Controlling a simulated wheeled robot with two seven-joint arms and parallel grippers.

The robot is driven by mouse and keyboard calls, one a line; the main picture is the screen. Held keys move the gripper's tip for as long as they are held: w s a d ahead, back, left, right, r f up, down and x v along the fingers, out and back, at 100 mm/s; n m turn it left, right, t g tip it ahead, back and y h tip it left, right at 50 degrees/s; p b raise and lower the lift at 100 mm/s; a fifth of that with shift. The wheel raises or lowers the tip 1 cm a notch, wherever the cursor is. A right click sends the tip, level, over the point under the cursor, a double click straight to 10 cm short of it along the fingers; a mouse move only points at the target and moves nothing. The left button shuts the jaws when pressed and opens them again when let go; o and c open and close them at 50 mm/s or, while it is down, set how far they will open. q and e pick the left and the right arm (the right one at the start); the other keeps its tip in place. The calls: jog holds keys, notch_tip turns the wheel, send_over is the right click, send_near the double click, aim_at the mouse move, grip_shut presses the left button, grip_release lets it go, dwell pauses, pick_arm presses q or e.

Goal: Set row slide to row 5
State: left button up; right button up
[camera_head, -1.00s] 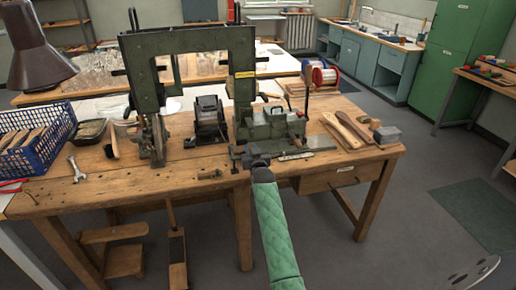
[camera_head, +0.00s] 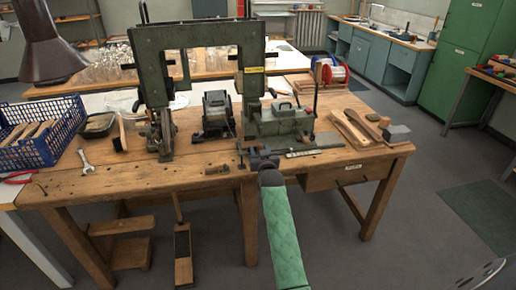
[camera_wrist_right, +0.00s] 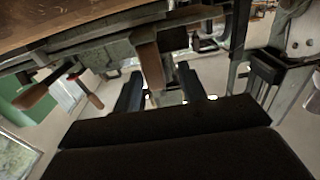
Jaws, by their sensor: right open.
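The green tufting machine (camera_head: 142,62) stands on the wooden bench, with a green slide block (camera_head: 280,122) at its right foot. A flat metal strip like a scale (camera_head: 316,150) lies at the front right of this block; its marks are too small to read. My right gripper (camera_head: 260,160) is at the bench's front edge, just left of the strip, below the block. In the right wrist view its two dark fingers (camera_wrist_right: 160,88) are apart. A brown, handle-like piece (camera_wrist_right: 149,66) shows beyond and between them; I cannot tell whether they touch it. My left gripper is not seen.
A blue crate (camera_head: 40,140), a wrench (camera_head: 86,162) and a brush (camera_head: 120,135) are on the left of the bench. Wooden brush backs (camera_head: 350,128) and a grey box (camera_head: 397,133) lie at the right.

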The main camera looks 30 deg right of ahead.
jog(key=shift+b+v, duration=0.3)
jog(key=shift+v, duration=1.85)
jog(key=s+a+f+n+g+y, duration=0.1)
jog(key=s+a+f+g+y, duration=0.1)
jog(key=s+a+g, duration=0.5)
jog(key=s+a+f+n+g+y, duration=0.2)
jog(key=s+a+f+g+y, duration=0.1)
jog(key=s+a, duration=0.8)
jog(key=s+a+f+g, duration=0.1)
jog(key=s+f, duration=0.3)
jog(key=s, duration=0.7)
jog(key=s+a+f+n+g, duration=0.1)
jog(key=s+a+f+g, duration=0.1)
jog(key=s, duration=0.9)
jog(key=s+a+f+n+g, duration=0.1)
jog(key=s+a+f+g, duration=0.1)
jog(key=s+a+f, duration=0.2)
jog(key=shift+s+f+y+p, duration=0.45)
jog(key=shift+s+f, duration=1)
jog(key=shift+s, duration=2.45)
